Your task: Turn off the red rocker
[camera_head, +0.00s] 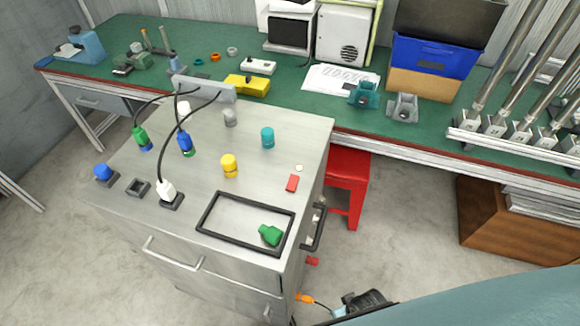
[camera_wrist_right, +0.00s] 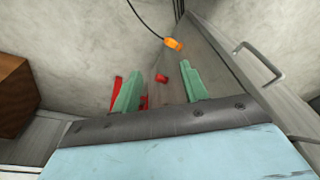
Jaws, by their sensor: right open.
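Whether the rocker is on or off cannot be told. My right gripper (camera_head: 343,305) is low at the bottom of the head view, beyond the cabinet's right side and well apart from the rocker. In the right wrist view its two green fingers (camera_wrist_right: 160,88) are spread with nothing held between them. My left gripper is not in view.
A black frame with a green piece (camera_head: 270,235), a yellow knob (camera_head: 229,166), a teal knob (camera_head: 267,138) and cabled plugs occupy the cabinet top. A handle (camera_head: 315,228) juts from its right side.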

